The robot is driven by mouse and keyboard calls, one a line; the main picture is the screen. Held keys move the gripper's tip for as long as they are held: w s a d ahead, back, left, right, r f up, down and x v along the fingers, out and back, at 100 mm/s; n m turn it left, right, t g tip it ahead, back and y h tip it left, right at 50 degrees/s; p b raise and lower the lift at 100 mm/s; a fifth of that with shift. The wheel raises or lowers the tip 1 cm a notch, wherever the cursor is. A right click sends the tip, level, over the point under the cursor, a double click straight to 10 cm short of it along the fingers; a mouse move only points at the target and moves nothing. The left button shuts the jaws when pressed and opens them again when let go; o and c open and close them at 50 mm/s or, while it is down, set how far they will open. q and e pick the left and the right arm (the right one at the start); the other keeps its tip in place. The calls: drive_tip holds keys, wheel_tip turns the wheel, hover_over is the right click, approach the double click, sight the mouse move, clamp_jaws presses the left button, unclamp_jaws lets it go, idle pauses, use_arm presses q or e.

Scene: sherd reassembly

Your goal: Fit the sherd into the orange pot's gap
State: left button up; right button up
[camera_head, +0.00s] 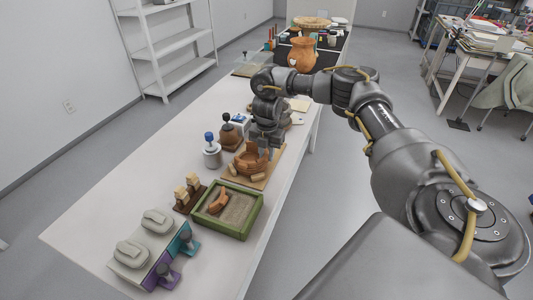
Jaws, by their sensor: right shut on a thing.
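The orange pot (246,166) is a low, broken, open vessel on a wooden board (272,179) near the middle of the white table. My right gripper (262,149) points down at the pot's back right rim, shut on an orange sherd. The sherd is mostly hidden by the fingers, and I cannot tell whether it is seated in the gap. Another curved orange piece (219,202) lies in the sand of a green-rimmed tray (229,232) in front of the board. My left gripper is not in view.
Left of the pot stand a blue-topped jar (211,153) and a brown stand (231,137). Wooden blocks (188,189), grey lidded items (131,253) and teal and purple holders (163,275) are nearer. A large orange vase (302,55) stands far back. The table's left side is clear.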

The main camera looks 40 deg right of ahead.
sight(267, 156)
drive_tip(key=o, duration=0.9)
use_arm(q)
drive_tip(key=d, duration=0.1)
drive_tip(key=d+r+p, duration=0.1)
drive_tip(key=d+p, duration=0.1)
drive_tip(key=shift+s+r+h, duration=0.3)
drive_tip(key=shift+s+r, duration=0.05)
use_arm(e)
wheel_tip(267, 156, up, 11)
drive_tip(key=shift+s+f, duration=0.1)
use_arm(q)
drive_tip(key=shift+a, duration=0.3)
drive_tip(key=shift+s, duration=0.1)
use_arm(e)
drive_tip(key=shift+s+f, duration=0.1)
